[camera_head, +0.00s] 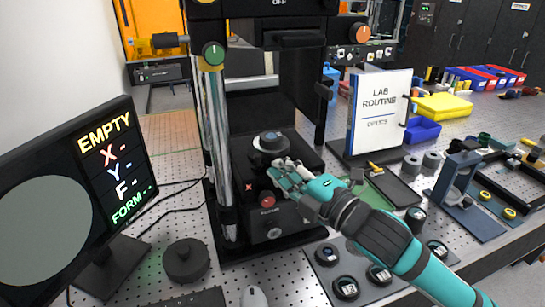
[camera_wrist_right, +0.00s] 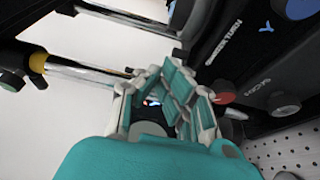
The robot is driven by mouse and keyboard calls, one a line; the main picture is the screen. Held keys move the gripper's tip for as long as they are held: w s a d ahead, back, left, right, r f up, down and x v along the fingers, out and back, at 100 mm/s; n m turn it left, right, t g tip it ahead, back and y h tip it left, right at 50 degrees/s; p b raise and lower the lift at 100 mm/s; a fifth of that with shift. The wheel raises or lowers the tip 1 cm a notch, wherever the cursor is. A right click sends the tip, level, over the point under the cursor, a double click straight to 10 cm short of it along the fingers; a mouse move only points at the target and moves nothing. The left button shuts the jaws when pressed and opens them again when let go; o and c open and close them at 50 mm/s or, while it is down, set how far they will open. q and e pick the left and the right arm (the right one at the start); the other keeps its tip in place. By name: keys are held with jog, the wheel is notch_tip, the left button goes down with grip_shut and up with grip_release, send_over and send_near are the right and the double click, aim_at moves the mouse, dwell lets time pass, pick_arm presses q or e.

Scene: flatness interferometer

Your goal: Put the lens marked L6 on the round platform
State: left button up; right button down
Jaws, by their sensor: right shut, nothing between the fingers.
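The round platform (camera_head: 259,158) is the dark disc stage inside the tall black instrument. A small dark round piece with a pale top (camera_head: 270,139) sits on it; I cannot tell whether it is a lens or part of the platform. My right gripper (camera_head: 283,172) is shut and empty, just in front of the platform at its lower right. In the right wrist view its teal fingers (camera_wrist_right: 172,100) partly hide a grey disc (camera_wrist_right: 150,128) behind them. Black round lenses stand on the bench, such as one at the front (camera_head: 346,286) and another (camera_head: 378,273); their marks are too small to read. My left gripper is not in view.
A monitor (camera_head: 65,200) reading EMPTY stands at left. A dark knobbed disc (camera_head: 186,260) and a mouse (camera_head: 253,297) lie in front. A red knob (camera_head: 267,201) and chrome column (camera_head: 216,140) are close to the gripper. A LAB ROUTINE sign (camera_head: 380,110) stands right.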

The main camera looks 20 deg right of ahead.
aim_at(265, 141)
jog(key=x, duration=0.2)
jog(key=p+x, duration=0.1)
jog(key=x, duration=0.1)
jog(key=shift+r, duration=0.25)
jog(key=shift+w+d+f+p, duration=0.1)
jog(key=shift+w+d+p, duration=0.1)
jog(key=shift+w, duration=0.4)
jog(key=shift+w+d+p, duration=0.2)
jog(key=shift+w, duration=0.35)
jog(key=shift+w+d+f, duration=0.1)
jog(key=shift+w+d, duration=0.3)
jog(key=shift+w, duration=0.15)
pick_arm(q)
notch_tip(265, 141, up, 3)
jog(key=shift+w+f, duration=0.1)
pick_arm(e)
jog(key=shift+w, duration=0.1)
jog(key=shift+w, duration=0.1)
jog(key=shift+w+d+p, duration=0.35)
jog(key=shift+w+p, duration=0.2)
jog(key=shift+w, duration=0.25)
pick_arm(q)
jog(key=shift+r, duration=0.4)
